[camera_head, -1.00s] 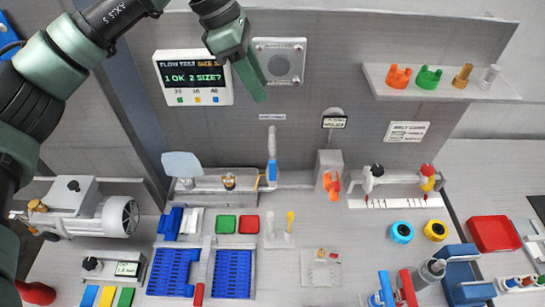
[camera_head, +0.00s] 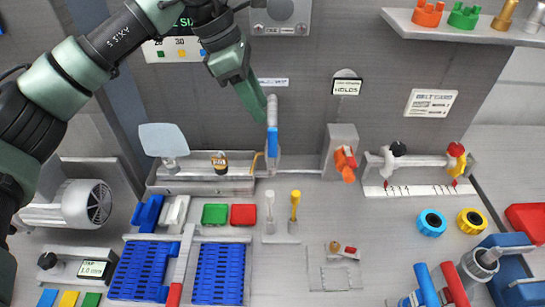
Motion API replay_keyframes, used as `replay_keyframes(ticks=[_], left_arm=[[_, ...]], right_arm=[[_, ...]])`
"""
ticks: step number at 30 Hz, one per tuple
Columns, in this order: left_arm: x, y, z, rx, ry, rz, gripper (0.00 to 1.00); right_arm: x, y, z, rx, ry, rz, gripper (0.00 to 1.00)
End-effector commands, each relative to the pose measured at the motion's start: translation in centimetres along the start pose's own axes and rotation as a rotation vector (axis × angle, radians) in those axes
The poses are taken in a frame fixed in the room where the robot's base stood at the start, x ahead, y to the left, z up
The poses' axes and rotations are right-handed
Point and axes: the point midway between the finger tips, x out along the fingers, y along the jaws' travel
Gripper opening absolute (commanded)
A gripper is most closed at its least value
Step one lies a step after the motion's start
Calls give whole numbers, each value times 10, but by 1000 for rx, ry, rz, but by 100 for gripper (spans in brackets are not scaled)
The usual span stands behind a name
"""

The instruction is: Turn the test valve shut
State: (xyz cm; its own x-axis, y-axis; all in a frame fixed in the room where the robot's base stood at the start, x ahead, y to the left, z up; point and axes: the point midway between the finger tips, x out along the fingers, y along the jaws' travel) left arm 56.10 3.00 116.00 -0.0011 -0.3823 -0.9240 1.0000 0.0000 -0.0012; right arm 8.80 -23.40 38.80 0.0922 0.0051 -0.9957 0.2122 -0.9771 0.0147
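A grey upright pipe with a blue lever (camera_head: 272,142) stands at the right of the grey test bench (camera_head: 205,185). The blue lever points up along the pipe. An orange-red handle (camera_head: 346,164) sits on a grey block (camera_head: 340,140) further right, under a small display reading "HOLDS" (camera_head: 346,87). I cannot tell for sure which of the two is the test valve. My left gripper (camera_head: 255,102) points down just left of the pipe top, above the blue lever. Its fingers overlap in this view, so its opening is unclear. My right gripper is out of view.
A pale blue shield (camera_head: 163,140) and a brass fitting (camera_head: 219,162) are on the bench to the left. A rack with red and yellow knobs (camera_head: 456,150) stands right. Blue trays (camera_head: 145,268) and small parts fill the counter in front. A shelf (camera_head: 470,28) juts out upper right.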

Motion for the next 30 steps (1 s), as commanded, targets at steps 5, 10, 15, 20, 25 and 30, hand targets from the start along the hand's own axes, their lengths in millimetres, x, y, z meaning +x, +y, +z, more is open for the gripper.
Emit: replay_keyframes(ticks=[5,10,15,20,25,30], left_arm=[[18,0,-6,1,0,0,35],[37,-1,-5,1,1,-3,35],[65,-1,-5,1,1,-4,35],[83,0,-5,0,0,-1,35],[91,0,-5,0,0,0,35],[91,0,-5,0,0,0,35]], right_arm=[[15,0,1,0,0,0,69],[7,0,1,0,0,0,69],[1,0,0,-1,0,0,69],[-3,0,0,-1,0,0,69],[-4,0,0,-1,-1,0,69],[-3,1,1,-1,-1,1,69]])
